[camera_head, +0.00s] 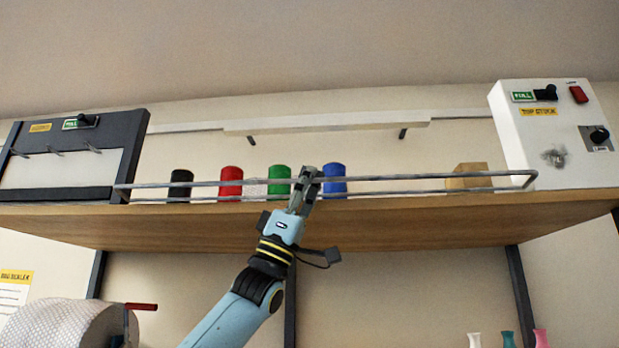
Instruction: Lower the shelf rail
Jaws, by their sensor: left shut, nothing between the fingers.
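The shelf rail (420,178) is a thin double metal bar along the front edge of the wooden shelf (420,222). It stands up above the shelf edge, running from the dark panel at left to the white box at right. My left gripper (308,172) is at the rail near its middle, in front of the green and blue cylinders. Its fingers are shut with nothing between them and overlap the rail in the picture; I cannot tell whether they touch it. My right gripper is not in view.
Behind the rail stand black (180,184), red (231,181), green (279,181) and blue (334,178) cylinders and a tan carton (468,177). A white control box (556,135) is at right, a dark panel (75,155) at left. A white roll (65,322) is below left.

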